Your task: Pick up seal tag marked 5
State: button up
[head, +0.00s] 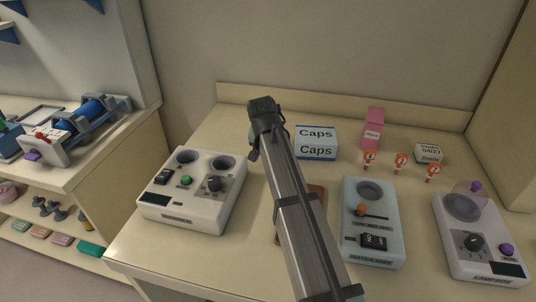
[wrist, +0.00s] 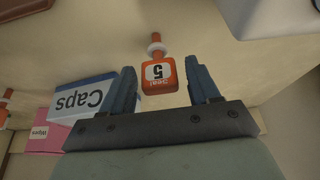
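The seal tag marked 5 (wrist: 160,76) is orange with a white label and a pale ringed stem. It shows in the wrist view, its number upside down. My gripper (wrist: 161,66) is open, with one blue-grey finger on each side of the tag and a visible gap on both sides. In the head view my arm covers the place left of the Caps box, and I cannot make out this tag or my fingertips there. Other orange tags stand at the right: one (head: 369,158), a second (head: 401,162) and a third (head: 433,172).
The blue-and-white Caps box (head: 316,143) stands close by; it also shows in the wrist view (wrist: 80,98). Behind the tags are a pink box (head: 373,128) and a green-white box (head: 430,153). A white device (head: 193,190), a pale blue one (head: 371,225) and another white one (head: 478,235) occupy the counter.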

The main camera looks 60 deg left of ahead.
jog(key=c, duration=0.8)
jog(key=shift+c, duration=0.3)
jog(key=shift+r, duration=0.15)
